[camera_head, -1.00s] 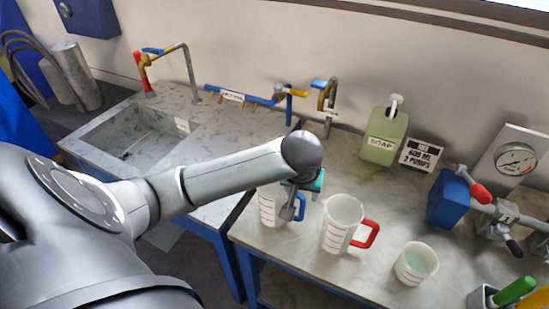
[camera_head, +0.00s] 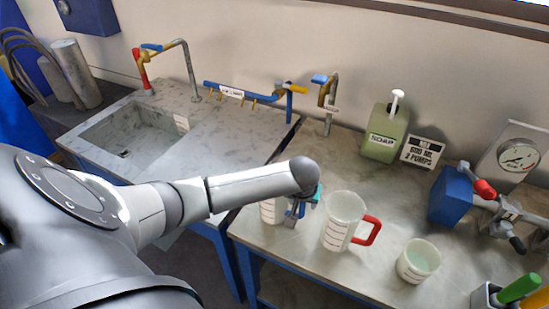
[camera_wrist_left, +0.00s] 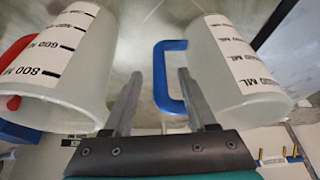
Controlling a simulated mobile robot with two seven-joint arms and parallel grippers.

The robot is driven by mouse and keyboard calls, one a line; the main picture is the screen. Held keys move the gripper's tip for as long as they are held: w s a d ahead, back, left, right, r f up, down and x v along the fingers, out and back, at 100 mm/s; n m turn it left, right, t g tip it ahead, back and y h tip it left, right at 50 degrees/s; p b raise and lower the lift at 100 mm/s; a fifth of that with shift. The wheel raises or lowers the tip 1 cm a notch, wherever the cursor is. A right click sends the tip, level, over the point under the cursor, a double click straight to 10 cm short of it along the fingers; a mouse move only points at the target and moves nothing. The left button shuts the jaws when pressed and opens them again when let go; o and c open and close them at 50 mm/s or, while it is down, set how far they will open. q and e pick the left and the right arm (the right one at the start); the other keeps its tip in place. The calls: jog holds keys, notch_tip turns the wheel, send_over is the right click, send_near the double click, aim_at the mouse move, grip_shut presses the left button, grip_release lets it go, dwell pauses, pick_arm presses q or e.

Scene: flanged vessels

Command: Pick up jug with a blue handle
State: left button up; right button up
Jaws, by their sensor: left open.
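The jug with a blue handle is a translucent white measuring jug, partly hidden behind my left arm in the head view (camera_head: 270,211). In the left wrist view the jug (camera_wrist_left: 240,65) is at the right, its blue handle (camera_wrist_left: 160,75) pointing left. My left gripper (camera_head: 295,218) is at the handle side of the jug. In the wrist view the open gripper (camera_wrist_left: 159,80) has the handle's upright bar between its fingers, with the right finger overlapping the handle's opening. Contact cannot be told. My right gripper is not in view.
A similar jug with a red handle (camera_head: 343,218) stands close on the right, and shows at the left of the wrist view. A small cup (camera_head: 417,262), a soap bottle (camera_head: 384,135) and a blue block (camera_head: 450,196) share the bench. A sink (camera_head: 130,135) is left.

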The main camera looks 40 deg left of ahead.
pick_arm(q)
jog(key=shift+x, duration=1.4)
jog(key=shift+c, duration=0.4)
grip_shut()
